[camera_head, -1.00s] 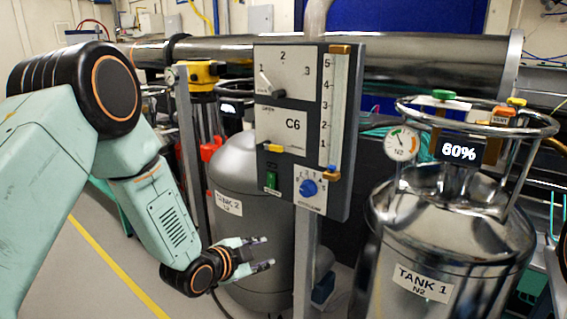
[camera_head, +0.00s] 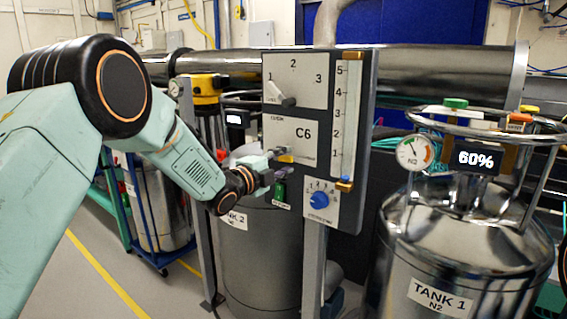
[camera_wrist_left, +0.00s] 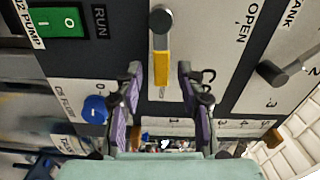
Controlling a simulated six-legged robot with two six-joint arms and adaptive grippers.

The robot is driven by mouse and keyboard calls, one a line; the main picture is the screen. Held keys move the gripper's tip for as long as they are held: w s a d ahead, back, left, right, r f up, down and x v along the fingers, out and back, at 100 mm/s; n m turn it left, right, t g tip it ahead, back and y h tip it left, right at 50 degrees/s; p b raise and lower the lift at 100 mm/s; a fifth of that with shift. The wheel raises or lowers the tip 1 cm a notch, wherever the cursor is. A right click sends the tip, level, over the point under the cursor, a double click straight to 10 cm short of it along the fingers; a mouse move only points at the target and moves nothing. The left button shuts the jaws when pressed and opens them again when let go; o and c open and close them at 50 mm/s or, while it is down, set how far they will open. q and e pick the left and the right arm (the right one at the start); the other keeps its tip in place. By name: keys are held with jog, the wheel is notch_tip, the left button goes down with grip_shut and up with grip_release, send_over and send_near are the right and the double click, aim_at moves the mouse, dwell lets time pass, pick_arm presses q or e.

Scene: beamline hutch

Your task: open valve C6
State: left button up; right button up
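Valve C6 is a lever with a yellow grip (camera_head: 286,158) on the light plate marked C6 (camera_head: 303,134), on a dark upright panel. In the left wrist view the lever's yellow grip (camera_wrist_left: 161,68) hangs from a grey round pivot. My left gripper (camera_head: 277,162) is at the panel, in front of this lever, and partly hides it. In the left wrist view its two purple-padded fingers (camera_wrist_left: 160,72) are apart, one on each side of the yellow grip, with gaps on both sides. My right gripper is not in view.
Close by on the panel are a green switch (camera_head: 280,192), a blue knob (camera_head: 319,200), a 1-2-3 selector lever (camera_head: 284,99) and a vertical slider scale (camera_head: 346,115). Tank 1 (camera_head: 440,255) stands at right, tank 2 (camera_head: 262,262) behind the panel.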

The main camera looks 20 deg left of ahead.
pick_arm(q)
jog(key=shift+w, duration=0.2)
jog(key=shift+r, duration=0.15)
jog(key=shift+w, duration=0.1)
jog(key=shift+c, duration=0.6)
grip_shut()
